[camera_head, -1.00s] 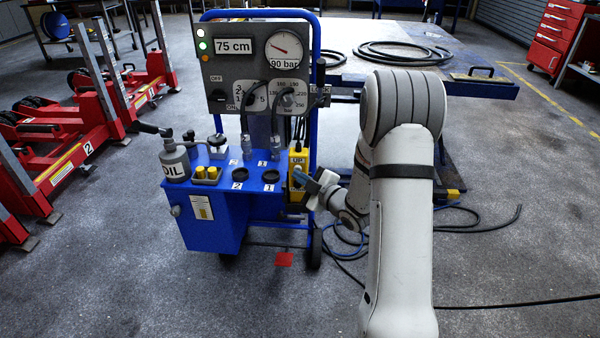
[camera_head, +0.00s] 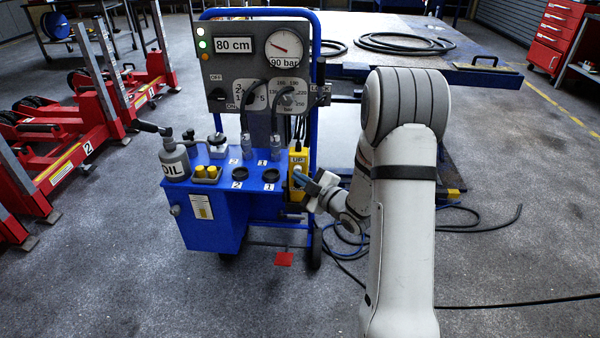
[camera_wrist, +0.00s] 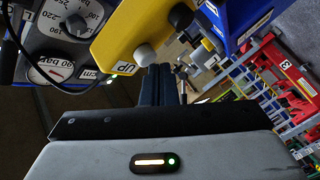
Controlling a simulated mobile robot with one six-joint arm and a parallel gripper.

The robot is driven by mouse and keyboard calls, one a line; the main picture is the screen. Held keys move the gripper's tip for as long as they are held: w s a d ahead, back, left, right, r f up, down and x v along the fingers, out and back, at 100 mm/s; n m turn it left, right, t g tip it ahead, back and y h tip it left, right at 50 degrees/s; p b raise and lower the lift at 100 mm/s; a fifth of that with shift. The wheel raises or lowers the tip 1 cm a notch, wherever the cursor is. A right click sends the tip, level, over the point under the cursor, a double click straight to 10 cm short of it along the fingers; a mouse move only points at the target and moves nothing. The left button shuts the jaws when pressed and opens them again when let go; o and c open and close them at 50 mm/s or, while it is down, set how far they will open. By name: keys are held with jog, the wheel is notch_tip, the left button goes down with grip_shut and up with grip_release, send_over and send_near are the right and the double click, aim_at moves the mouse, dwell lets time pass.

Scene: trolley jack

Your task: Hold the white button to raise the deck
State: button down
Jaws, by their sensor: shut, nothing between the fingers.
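The yellow pendant box (camera_head: 298,161) marked UP hangs at the right side of the blue power unit. In the wrist view the box (camera_wrist: 125,25) fills the top, with a whitish button (camera_wrist: 145,54) beside the UP label and a second round button (camera_wrist: 181,16) further right. My gripper (camera_head: 301,181) is shut and empty. Its fingertips (camera_wrist: 160,70) are right at the button by UP and appear to touch it. How far the button is pressed is hidden. The blue deck (camera_head: 440,70) stands raised behind. The display (camera_head: 234,46) reads 80 cm.
The power unit (camera_head: 205,215) carries an oil bottle (camera_head: 174,160), knobs and a gauge (camera_head: 285,46) marked 90 bar. Black hoses lie on the deck and on the floor at right. Red jacks (camera_head: 60,165) stand at left. The foreground floor is open.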

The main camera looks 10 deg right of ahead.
jog(key=shift+s+a, duration=0.15)
jog(key=shift+s, duration=0.25)
jog(key=shift+s, duration=0.1)
jog(key=s, duration=0.1)
jog(key=s+a+b, duration=0.1)
jog(key=s, duration=0.1)
jog(key=s+b, duration=0.1)
jog(key=shift+s+a, duration=0.3)
dwell(1.6)
